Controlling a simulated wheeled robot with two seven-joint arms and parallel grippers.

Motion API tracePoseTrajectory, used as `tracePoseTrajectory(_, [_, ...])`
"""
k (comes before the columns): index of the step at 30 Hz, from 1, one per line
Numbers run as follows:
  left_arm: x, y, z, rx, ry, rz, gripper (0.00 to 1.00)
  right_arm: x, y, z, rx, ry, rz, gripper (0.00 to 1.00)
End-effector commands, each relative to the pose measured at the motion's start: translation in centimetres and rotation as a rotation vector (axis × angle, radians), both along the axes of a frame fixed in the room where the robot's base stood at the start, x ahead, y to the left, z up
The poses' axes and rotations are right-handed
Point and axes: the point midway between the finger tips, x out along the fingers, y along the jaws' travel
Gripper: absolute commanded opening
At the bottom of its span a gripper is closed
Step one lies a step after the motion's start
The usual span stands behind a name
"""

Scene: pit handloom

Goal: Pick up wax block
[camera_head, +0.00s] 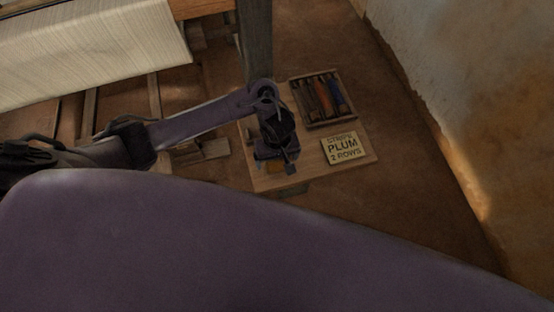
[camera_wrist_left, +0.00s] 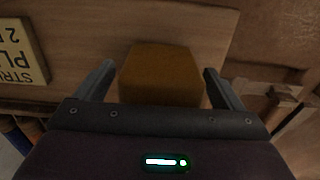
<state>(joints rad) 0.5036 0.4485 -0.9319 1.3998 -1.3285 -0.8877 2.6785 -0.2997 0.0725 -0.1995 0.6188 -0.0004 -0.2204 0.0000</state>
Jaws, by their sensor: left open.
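The wax block (camera_wrist_left: 160,73) is an amber-brown block on the wooden stand top. In the left wrist view it sits between the two open fingers of my left gripper (camera_wrist_left: 160,88), with a gap on each side. In the head view my left gripper (camera_head: 279,165) is over the near left part of the stand. There only a small orange-brown bit of the wax block (camera_head: 274,168) shows beneath it. My right gripper is not in view.
The wooden stand (camera_head: 310,178) also bears a card (camera_head: 343,149) reading "STRIPE PLUM 2 ROWS" and a tray (camera_head: 322,99) of several coloured bobbins. A dark loom post (camera_head: 256,40) stands behind. A plaster wall (camera_head: 480,110) rises at the right.

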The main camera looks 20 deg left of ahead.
Motion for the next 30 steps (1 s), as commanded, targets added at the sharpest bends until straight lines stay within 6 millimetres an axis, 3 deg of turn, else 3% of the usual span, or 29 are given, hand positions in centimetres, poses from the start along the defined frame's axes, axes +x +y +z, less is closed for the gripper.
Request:
tracePoseTrajectory(3, [0.0, 0.0, 0.1, 0.000, 0.000, 0.000, 0.88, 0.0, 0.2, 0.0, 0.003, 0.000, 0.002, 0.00])
tracePoseTrajectory(15, [0.0, 0.0, 0.1, 0.000, 0.000, 0.000, 0.35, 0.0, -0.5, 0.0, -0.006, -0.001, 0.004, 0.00])
tracePoseTrajectory(25, [0.0, 0.0, 0.5, -0.001, -0.001, -0.001, 0.34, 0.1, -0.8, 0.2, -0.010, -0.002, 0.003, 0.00])
tracePoseTrajectory(30, [0.1, -0.1, 2.2, -0.003, -0.001, -0.001, 0.34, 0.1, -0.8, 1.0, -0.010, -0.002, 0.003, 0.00])
